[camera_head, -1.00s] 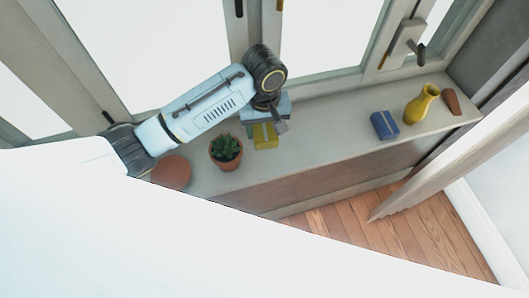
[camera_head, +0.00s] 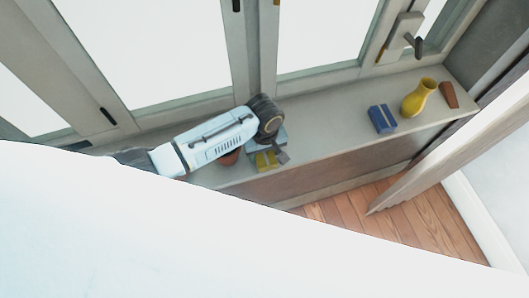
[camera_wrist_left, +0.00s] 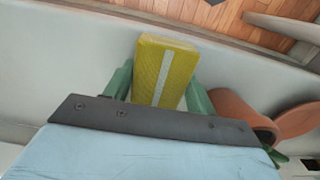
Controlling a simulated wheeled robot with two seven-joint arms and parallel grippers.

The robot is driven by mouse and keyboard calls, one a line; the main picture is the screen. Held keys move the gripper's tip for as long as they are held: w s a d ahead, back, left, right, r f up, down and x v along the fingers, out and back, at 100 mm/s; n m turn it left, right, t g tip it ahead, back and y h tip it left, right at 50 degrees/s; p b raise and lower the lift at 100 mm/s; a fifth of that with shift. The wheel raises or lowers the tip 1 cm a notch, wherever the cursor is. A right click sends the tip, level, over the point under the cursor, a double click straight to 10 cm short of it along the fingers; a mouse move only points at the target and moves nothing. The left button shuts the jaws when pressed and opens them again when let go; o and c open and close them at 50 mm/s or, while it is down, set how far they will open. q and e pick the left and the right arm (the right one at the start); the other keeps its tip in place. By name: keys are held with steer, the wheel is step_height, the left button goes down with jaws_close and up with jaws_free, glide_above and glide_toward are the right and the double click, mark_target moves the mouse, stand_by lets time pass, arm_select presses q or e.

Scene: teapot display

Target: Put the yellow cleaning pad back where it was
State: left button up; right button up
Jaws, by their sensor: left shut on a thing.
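The yellow cleaning pad (camera_head: 265,162) shows just below my left wrist in the head view, over the front part of the window sill. In the left wrist view the pad (camera_wrist_left: 163,70) has a pale stripe and sits between the two green fingers of my left gripper (camera_wrist_left: 158,88). The gripper is shut on it. In the head view the left gripper (camera_head: 262,152) is mostly hidden under its wrist. I cannot tell whether the pad touches the sill. My right gripper is out of view.
A terracotta pot (camera_wrist_left: 243,108) stands close beside the gripper, with a round terracotta piece (camera_wrist_left: 299,120) past it. On the sill (camera_head: 330,128) to the right are a blue box (camera_head: 382,119), a yellow vase (camera_head: 419,98) and a brown piece (camera_head: 449,95). The sill between is clear.

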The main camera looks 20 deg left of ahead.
arm_select(q)
steer(key=shift+f, duration=0.15)
steer(key=o, duration=1)
step_height(320, 180, up, 12)
steer(key=shift+r+p, duration=0.2)
steer(key=shift+p, duration=0.7)
